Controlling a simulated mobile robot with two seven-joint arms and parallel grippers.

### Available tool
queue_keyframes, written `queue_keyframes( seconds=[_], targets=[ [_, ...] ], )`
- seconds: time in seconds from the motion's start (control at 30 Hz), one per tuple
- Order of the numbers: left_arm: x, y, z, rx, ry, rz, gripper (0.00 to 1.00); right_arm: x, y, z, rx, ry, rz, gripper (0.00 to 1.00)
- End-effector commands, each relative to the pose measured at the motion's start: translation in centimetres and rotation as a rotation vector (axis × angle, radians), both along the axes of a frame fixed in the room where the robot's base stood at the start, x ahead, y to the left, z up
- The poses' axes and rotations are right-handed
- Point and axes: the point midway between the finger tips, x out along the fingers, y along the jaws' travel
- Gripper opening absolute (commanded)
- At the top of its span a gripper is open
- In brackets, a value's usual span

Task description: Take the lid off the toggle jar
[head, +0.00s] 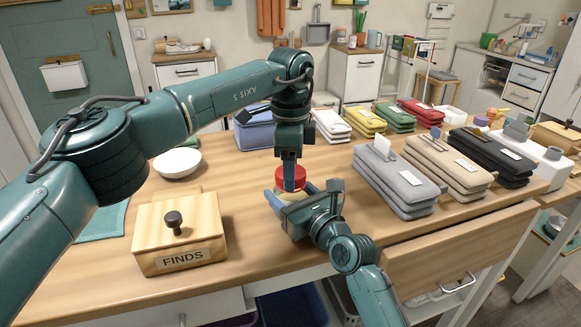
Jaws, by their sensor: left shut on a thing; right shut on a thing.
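The toggle jar (284,194) stands on the wooden table near the middle, a small pale body mostly hidden by my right gripper. Its red lid (290,173) sits at the top of the jar; whether there is a gap between them cannot be made out. My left gripper (290,182) points straight down from above and is shut on the red lid. My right gripper (299,195) comes from the front right, low over the table, and is shut on the jar body, with its fingers on either side.
A wooden box labelled FINDS (183,235) and a white bowl (177,162) stand to the left. Grey (398,182), tan (447,165) and black (492,155) pouches lie to the right, with more coloured pouches behind. Bare table lies between the box and the jar.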

Motion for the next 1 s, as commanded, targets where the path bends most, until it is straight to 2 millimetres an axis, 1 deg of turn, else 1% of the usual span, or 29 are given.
queue_keyframes(
  seconds=[0.63,1.0],
  targets=[
    [0.0,0.0,0.1,-0.001,-0.001,-0.005,0.26,0.0,0.0,-0.1,-0.002,0.001,0.0,0.0],
    [0.0,0.0,1.2,0.0,0.0,-0.005,0.26,0.0,0.0,-0.1,-0.001,0.002,0.001,0.0]
  ],
)
